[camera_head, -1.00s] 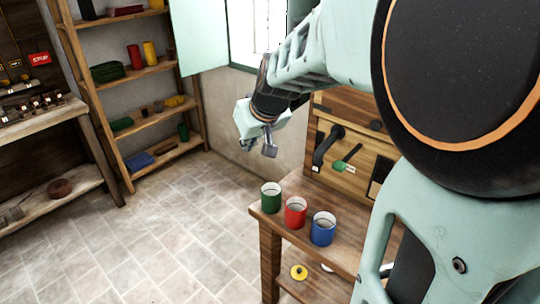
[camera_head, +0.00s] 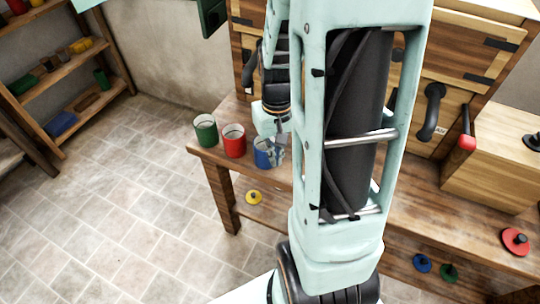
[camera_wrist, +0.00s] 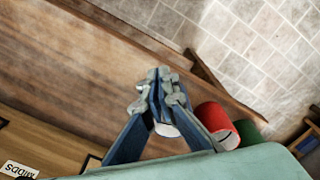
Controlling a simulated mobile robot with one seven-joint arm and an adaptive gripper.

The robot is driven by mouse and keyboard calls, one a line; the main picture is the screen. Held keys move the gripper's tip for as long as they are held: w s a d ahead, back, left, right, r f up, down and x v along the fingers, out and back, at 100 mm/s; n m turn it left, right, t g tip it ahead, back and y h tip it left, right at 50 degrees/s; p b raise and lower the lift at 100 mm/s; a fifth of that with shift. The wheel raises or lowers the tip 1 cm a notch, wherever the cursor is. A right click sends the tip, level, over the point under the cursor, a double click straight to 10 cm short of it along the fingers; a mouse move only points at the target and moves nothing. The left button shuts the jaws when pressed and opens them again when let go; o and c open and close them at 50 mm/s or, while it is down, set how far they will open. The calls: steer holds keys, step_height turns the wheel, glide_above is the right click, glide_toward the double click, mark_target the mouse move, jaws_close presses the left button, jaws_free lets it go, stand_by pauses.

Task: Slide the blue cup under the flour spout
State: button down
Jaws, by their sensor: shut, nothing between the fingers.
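The blue cup (camera_head: 262,152) stands on the wooden bench, at the right end of a row with the red cup (camera_head: 233,141) and green cup (camera_head: 206,132). My gripper (camera_head: 277,152) is shut and empty, just right of the blue cup and partly in front of it; I cannot tell whether they touch. In the wrist view my shut fingers (camera_wrist: 160,88) point over the bench, with the red cup (camera_wrist: 217,124) and green cup (camera_wrist: 248,131) to their right. The blue cup is mostly hidden there. I cannot make out the flour spout; my arm covers much of the mill front.
The bench (camera_head: 400,198) carries a wooden box (camera_head: 500,165) with a red knob (camera_head: 467,142) beside it and a red disc (camera_head: 516,241). A black handle (camera_head: 432,112) juts from the cabinet. A yellow disc (camera_head: 254,197) lies on the lower shelf. Floor left of the bench is clear.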

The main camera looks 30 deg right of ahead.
mark_target(261, 148)
step_height(261, 148, down, 10)
steer(key=shift+s+r+b, duration=0.15)
steer(key=shift+r+b, duration=0.1)
steer(key=shift+b, duration=0.25)
steer(key=w, duration=0.3)
steer(key=shift+d+f+p, duration=0.15)
steer(key=shift+p, duration=0.15)
steer(key=shift+w, duration=0.6)
steer(key=shift+w+d, duration=0.1)
steer(key=w, duration=0.5)
steer(key=w+d, duration=0.1)
steer(key=w, duration=0.1)
steer(key=shift+w+b, duration=0.25)
steer(key=shift+b, duration=0.15)
steer(key=shift+s+a, duration=0.1)
steer(key=shift+s, duration=0.1)
